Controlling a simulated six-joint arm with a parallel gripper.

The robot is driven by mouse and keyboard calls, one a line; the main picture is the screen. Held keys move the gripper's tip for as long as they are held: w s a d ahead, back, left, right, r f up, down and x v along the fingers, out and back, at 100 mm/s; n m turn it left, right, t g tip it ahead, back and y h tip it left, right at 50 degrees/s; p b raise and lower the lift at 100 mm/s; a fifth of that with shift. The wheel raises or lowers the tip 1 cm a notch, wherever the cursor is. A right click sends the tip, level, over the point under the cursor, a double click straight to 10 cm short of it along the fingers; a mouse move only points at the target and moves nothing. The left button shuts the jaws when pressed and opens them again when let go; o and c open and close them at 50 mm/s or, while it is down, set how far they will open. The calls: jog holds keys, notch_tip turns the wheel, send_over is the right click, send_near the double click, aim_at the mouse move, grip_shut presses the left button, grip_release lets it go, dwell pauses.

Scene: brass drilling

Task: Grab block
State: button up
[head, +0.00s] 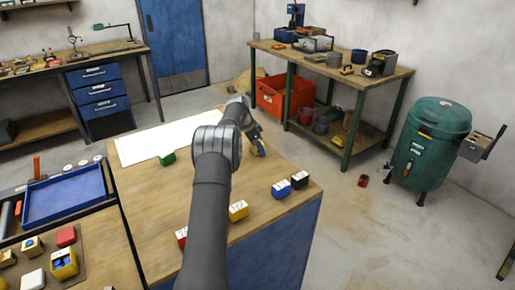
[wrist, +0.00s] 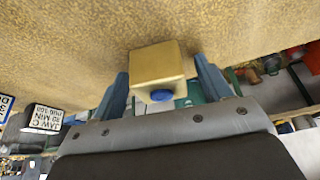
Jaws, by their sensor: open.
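A brass-coloured block (wrist: 158,62) with a round blue spot on its near face sits between the two blue-grey fingers of my gripper (wrist: 162,85) in the wrist view. The fingers are open, one on each side of it. A small gap shows at the right finger; at the left I cannot tell whether it touches. In the head view my gripper (head: 258,147) is low over the far right part of the wooden workbench (head: 150,210). I cannot make out the brass block there; the gripper and arm cover that spot.
Green (head: 167,158), yellow (head: 238,211), red (head: 181,236), blue (head: 281,189) and black (head: 300,180) blocks with white tops stand on the bench. A white sheet (head: 145,143) lies at the back left. A blue tray (head: 64,194) is at left. Bare wood lies between the blocks.

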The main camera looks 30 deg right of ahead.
jog(key=shift+r, duration=0.1)
jog(key=c, duration=1.5)
jog(key=shift+r, duration=0.1)
